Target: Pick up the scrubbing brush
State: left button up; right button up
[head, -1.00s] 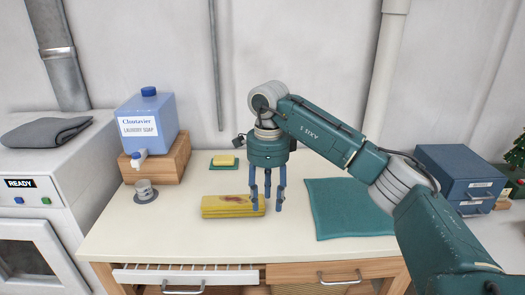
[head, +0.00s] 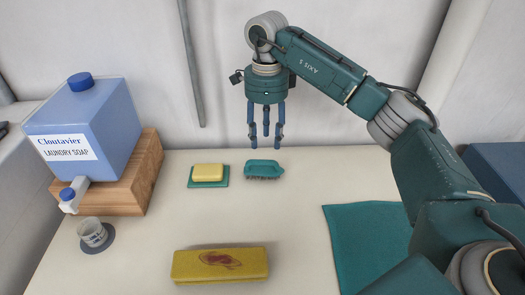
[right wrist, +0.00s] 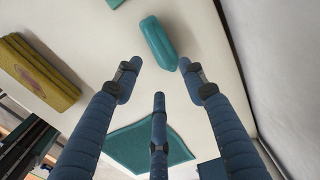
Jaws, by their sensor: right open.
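The scrubbing brush (head: 263,169) is teal with dark bristles and lies bristles down at the back of the counter. My right gripper (head: 265,143) hangs above it, pointing down, its blue fingers spread and empty. In the right wrist view the brush (right wrist: 158,42) lies just beyond the spread fingertips (right wrist: 160,82), apart from them. My left gripper shows in neither view.
A yellow soap bar (head: 208,172) on a teal dish sits left of the brush. A teal cloth (head: 350,240) lies right.

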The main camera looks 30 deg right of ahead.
aim_at(263, 162)
notch_tip(263, 162, down, 4)
jog(key=shift+r+p, duration=0.1)
jog(key=shift+p, duration=0.5)
jog(key=shift+f, duration=0.35)
jog(key=f+p, duration=0.1)
jog(key=f, duration=0.2)
jog(key=f+p, duration=0.1)
jog(key=f, duration=0.1)
jog(key=shift+w+a+p, duration=0.15)
jog(key=shift+a+p, duration=0.2)
jog(key=shift+a, duration=0.05)
jog(key=shift+f, duration=0.3)
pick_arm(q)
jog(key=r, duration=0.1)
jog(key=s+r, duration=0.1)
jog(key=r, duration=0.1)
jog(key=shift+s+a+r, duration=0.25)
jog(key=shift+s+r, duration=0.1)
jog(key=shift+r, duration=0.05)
pick_arm(e)
jog(key=shift+f, duration=0.2)
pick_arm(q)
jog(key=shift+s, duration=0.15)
pick_arm(e)
grip_shut()
